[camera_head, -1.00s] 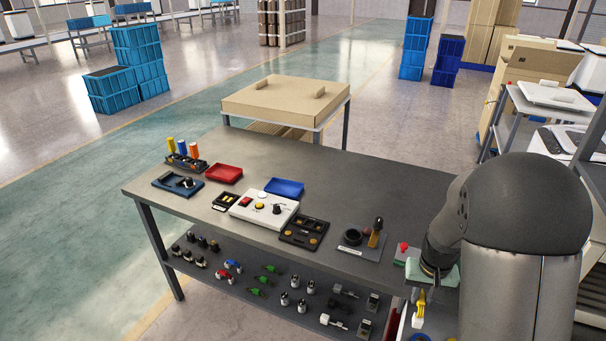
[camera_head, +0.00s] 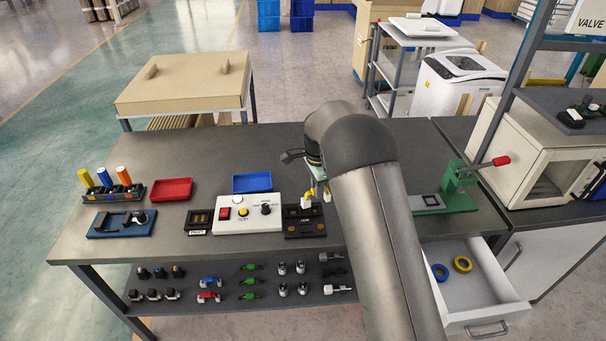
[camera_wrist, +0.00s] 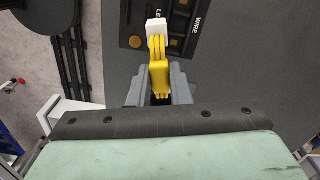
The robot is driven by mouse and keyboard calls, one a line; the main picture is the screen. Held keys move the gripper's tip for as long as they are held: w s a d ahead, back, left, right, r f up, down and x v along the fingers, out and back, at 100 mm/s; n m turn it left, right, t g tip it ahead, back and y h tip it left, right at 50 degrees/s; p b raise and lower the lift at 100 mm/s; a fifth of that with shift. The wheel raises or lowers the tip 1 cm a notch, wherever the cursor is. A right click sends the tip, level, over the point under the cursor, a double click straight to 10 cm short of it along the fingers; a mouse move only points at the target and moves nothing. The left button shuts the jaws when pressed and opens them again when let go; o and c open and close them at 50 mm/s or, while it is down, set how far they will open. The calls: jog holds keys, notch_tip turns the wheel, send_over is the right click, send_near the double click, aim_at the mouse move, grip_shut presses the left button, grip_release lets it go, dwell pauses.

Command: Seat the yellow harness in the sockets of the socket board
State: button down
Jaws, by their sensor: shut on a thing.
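The yellow harness (camera_head: 308,196) has white plug ends and hangs under my gripper (camera_head: 315,189), in the air above the bench. The wrist view shows its yellow body (camera_wrist: 159,75) pinched between my grey fingers (camera_wrist: 157,93), with a white plug (camera_wrist: 156,29) pointing away from the gripper. The black board with gold contacts (camera_head: 304,228), which looks like the socket board, lies on the bench just below and slightly left of the harness. In the wrist view the plug overlaps this board (camera_wrist: 186,25); whether they touch cannot be told. My gripper hides the harness's far end.
A white control box (camera_head: 246,213) stands left of the board, with a blue tray (camera_head: 252,182) behind it. A small black block (camera_head: 199,221) lies further left. A green press with a red knob (camera_head: 458,190) and an open drawer (camera_head: 470,290) are on the right.

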jog(key=w+a+m, duration=0.2)
jog(key=a, duration=0.1)
jog(key=m+b, duration=0.1)
jog(key=b, duration=0.2)
send_over(304, 212)
jog(key=shift+f, duration=2.35)
jog(key=shift+f+b, duration=0.5)
jog(key=shift+f, duration=0.45)
jog(key=c, duration=0.9)
grip_release()
jog(key=shift+o, duration=0.2)
notch_tip(304, 212, up, 7)
jog(key=p, duration=0.3)
jog(key=shift+p, duration=0.4)
